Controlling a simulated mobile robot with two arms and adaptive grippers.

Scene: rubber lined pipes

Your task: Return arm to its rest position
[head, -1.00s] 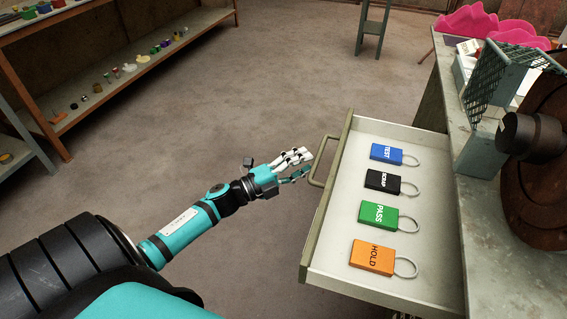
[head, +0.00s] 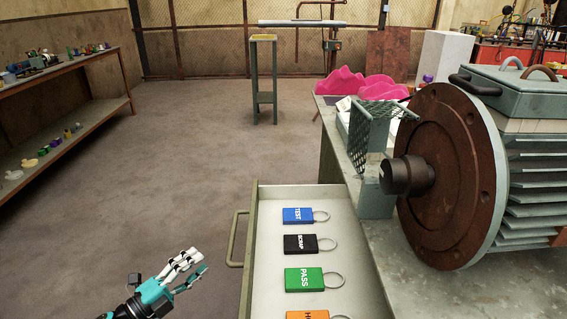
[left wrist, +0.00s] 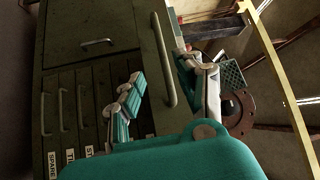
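My left gripper (head: 188,271) is at the bottom left of the head view, left of the open drawer (head: 248,290) and apart from its handle (head: 237,238). In the left wrist view its two fingers (left wrist: 168,97) are spread with nothing held between them. A cabinet front with a long handle (left wrist: 165,62) shows behind the fingers there. My right gripper is in neither view.
Blue TEST (head: 297,215), black SCRAP (head: 299,244), green PASS (head: 303,279) and orange (head: 306,315) tags lie in the drawer. A bench with a rusty flange (head: 448,178) stands right. Floor (head: 170,180) left of the drawer is clear.

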